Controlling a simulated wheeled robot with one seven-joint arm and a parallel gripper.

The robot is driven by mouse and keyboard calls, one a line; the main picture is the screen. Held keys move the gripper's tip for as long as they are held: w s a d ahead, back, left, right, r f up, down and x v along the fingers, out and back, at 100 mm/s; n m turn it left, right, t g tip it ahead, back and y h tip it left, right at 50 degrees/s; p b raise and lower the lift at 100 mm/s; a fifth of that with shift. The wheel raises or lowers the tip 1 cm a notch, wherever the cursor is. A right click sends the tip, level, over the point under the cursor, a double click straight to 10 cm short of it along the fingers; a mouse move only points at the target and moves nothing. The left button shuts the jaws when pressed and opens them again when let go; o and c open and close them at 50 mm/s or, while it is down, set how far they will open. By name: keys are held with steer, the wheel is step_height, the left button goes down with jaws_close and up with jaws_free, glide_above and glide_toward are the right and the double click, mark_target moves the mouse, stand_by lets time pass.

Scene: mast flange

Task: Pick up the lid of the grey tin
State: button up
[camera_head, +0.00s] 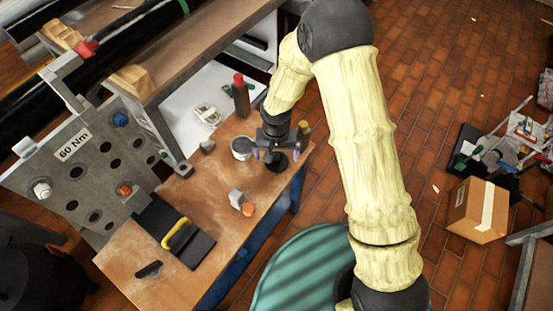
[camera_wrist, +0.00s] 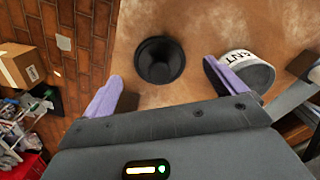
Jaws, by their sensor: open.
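My gripper (camera_head: 276,155) is open over the right end of the wooden bench, its two purple fingers spread apart and empty. In the wrist view the gripper (camera_wrist: 160,86) has a black round dish-like piece (camera_wrist: 160,60) between and beyond its fingertips; it also shows as a dark disc (camera_head: 277,163) below the gripper in the head view. A pale tin (camera_head: 242,148) with a grey top stands just left of the gripper. In the wrist view this tin (camera_wrist: 248,70), with a label reading "ANT", is beyond the right finger. I cannot tell whether the black piece is the lid.
A dark bottle with a red cap (camera_head: 241,95) stands behind the tin. A black mat with a yellow handle (camera_head: 176,234) lies left. An upright metal flange plate (camera_head: 80,170) borders the bench (camera_head: 200,280).

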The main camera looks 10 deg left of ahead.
mark_target(277, 158)
step_height(277, 158, down, 3)
steer(key=shift+d+f, duration=0.1)
stand_by(0.5)
steer(key=c, duration=1)
step_height(277, 158, up, 10)
steer(key=shift+r+p, duration=0.1)
steer(key=shift+p, duration=0.2)
